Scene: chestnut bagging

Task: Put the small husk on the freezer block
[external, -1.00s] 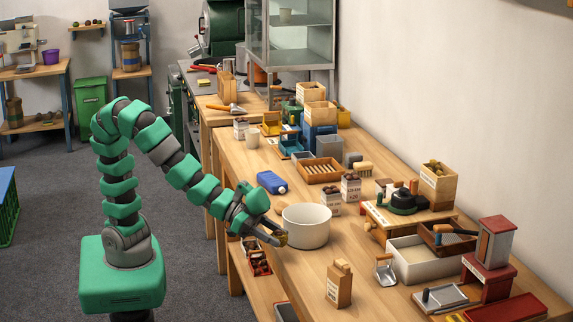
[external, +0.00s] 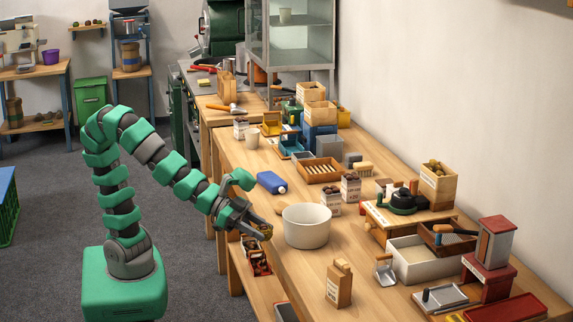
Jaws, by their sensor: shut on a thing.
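My gripper (external: 262,230) is shut on a small brownish thing, which I take for the small husk (external: 266,231); it is tiny and mostly hidden by the fingers. They are at the left side of the white pot, near the table's front edge. A blue block with a pale cap, which I take for the freezer block (external: 271,183), lies on the table behind the pot and up from my gripper. Its visible top is bare.
The round white pot (external: 306,227) stands just right of my gripper. Two chestnut cartons (external: 350,188) stand right of the blue block, and a slatted wooden tray (external: 320,171) lies behind it. A paper bag (external: 339,284) stands nearer the front. Bare table lies around the blue block.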

